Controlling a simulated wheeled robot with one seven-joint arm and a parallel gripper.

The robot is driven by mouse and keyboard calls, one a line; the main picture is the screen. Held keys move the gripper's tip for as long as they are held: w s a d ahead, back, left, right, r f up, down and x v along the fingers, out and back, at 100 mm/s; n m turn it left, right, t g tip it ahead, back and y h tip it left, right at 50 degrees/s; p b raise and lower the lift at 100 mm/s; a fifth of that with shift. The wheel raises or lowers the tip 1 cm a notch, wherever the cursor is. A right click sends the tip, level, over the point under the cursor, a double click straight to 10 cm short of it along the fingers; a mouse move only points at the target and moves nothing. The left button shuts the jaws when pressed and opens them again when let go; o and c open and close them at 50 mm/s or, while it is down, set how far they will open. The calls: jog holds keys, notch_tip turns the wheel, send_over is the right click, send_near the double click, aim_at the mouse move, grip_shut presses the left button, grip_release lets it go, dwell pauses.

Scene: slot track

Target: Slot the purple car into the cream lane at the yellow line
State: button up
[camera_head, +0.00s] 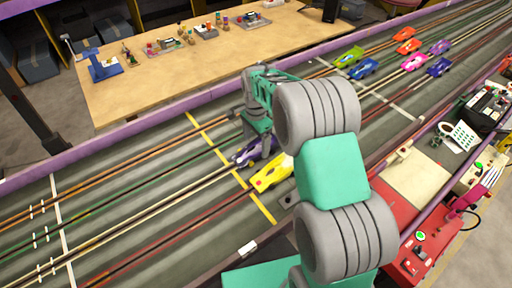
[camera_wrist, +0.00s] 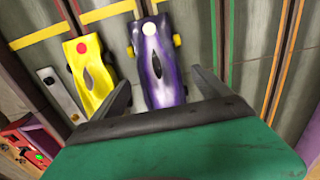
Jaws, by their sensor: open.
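The purple car (camera_head: 243,158) sits on the track just right of the yellow line (camera_head: 212,142), partly hidden by my gripper (camera_head: 257,143) in the head view. In the wrist view the purple car (camera_wrist: 158,65), with a white dot on its nose, lies between the spread fingers of my gripper (camera_wrist: 163,88). The fingers are open, one on each side of it, with a gap visible. Its nose points toward the yellow line (camera_wrist: 108,12). The cream lane (camera_head: 150,215) runs up to the nose area; whether the car is seated in its slot cannot be told.
A yellow car (camera_head: 272,173) with a red dot stands close beside the purple car, left of it in the wrist view (camera_wrist: 90,75). Several other cars (camera_head: 363,68) stand farther along the track. A purple rail (camera_head: 150,113) edges the track; a workbench (camera_head: 130,90) lies beyond it.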

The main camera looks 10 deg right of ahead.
aim_at(256, 146)
jog(key=shift+r, duration=2.3)
